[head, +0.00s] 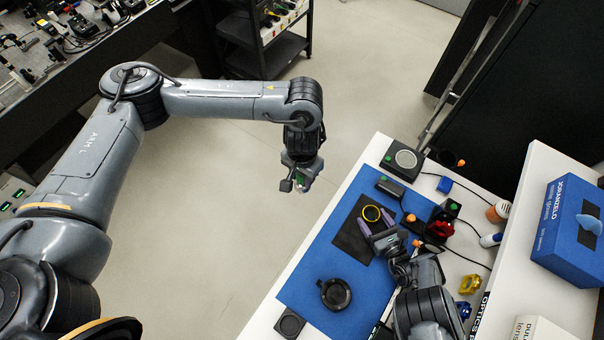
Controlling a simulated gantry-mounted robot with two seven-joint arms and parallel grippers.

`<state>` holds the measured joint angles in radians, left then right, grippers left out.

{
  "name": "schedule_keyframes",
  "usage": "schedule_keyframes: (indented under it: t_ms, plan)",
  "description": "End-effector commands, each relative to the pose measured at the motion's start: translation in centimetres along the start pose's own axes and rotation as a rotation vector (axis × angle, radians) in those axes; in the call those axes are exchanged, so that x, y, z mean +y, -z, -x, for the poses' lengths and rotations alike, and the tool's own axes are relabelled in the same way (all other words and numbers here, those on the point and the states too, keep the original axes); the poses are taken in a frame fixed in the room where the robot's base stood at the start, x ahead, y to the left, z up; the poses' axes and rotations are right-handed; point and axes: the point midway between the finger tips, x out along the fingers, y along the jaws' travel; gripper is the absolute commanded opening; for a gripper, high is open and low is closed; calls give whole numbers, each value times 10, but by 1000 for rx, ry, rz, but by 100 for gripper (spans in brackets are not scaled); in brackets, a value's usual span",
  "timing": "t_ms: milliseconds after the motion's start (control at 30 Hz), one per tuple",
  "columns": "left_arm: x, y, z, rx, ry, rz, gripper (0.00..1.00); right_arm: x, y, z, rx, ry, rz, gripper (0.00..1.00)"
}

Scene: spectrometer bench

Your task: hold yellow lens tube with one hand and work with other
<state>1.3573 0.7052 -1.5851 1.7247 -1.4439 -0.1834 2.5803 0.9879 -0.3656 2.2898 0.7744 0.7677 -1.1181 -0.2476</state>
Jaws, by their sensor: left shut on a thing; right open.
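My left gripper (301,182) hangs over the floor, left of the bench. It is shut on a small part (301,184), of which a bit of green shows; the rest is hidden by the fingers.
The blue pad (310,270) has free room at its left. A black round dish (335,294) stands at the front. Several small devices, a red part (440,229) and cables crowd the right side. A blue box (567,230) stands on the shelf at right.

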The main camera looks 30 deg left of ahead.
Motion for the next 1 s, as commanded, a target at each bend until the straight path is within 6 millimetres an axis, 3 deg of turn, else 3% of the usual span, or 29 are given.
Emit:
schedule_keyframes:
  t_ms: [200, 567, 800, 1000]
  plan:
    - [0, 0, -9, 1, 0, 0, 0, -1, 1, -12, 0, 1, 1, 75]
    - [0, 0, -10, 1, 0, 0, 0, -1, 0, -14, 0, 1, 1, 75]
    - [0, 0, -10, 1, 0, 0, 0, -1, 0, -14, 0, 1, 1, 45]
    - [0, 0, -10, 1, 0, 0, 0, 0, 0, -14, 0, 1, 1, 45]
